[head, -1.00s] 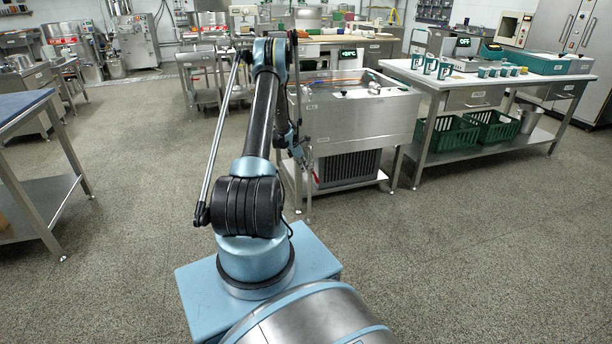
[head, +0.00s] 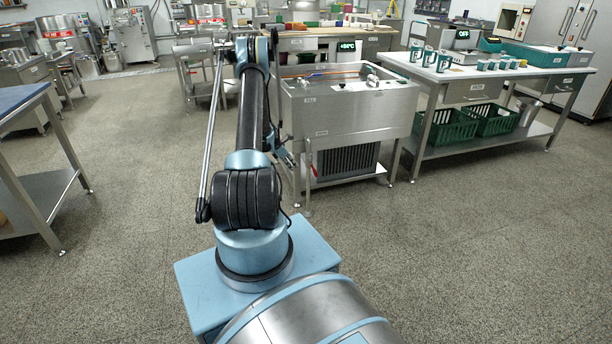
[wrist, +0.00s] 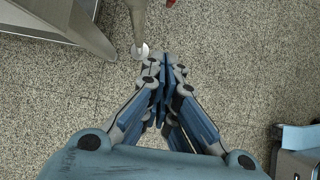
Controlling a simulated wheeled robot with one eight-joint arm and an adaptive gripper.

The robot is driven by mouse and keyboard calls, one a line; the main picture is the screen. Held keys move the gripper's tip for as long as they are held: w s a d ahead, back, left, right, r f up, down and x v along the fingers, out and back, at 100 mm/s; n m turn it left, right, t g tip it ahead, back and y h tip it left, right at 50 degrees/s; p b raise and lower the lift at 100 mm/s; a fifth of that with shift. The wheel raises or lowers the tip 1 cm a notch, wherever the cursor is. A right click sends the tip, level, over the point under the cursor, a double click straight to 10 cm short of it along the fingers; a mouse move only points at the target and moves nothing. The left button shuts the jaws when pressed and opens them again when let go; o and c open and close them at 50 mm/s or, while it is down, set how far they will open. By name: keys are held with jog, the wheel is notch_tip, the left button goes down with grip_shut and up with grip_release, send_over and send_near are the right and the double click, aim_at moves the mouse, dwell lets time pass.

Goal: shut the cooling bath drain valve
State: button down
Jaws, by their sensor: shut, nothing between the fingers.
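The cooling bath (head: 345,118) is a steel tank on a legged frame, right of my arm in the head view. Its drain pipe (head: 307,185) runs down at the front left leg. A small red handle (head: 314,171) shows beside the pipe, too small to tell whether the valve is open or shut. In the wrist view the pipe's lower end (wrist: 139,30) and a sliver of red handle (wrist: 170,3) show at the top edge. My gripper (wrist: 165,62) is shut and empty, just below the pipe end in that picture. In the head view it (head: 290,160) is small, left of the pipe.
A steel worktable (head: 465,85) with green crates (head: 447,133) below stands at the right. A blue-topped table (head: 25,105) stands at the left. A bath leg and lower shelf (wrist: 65,18) fill the wrist view's upper left. The floor in front is clear.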

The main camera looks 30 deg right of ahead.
aim_at(315, 173)
jog(key=shift+a+f, duration=0.25)
jog(key=shift+a, duration=0.2)
jog(key=shift+f, duration=0.1)
jog(key=s+d+f, duration=0.2)
jog(key=d+f, duration=0.5)
jog(key=d, duration=0.2)
dwell(0.3)
jog(key=shift+s+d, duration=0.1)
dwell(0.3)
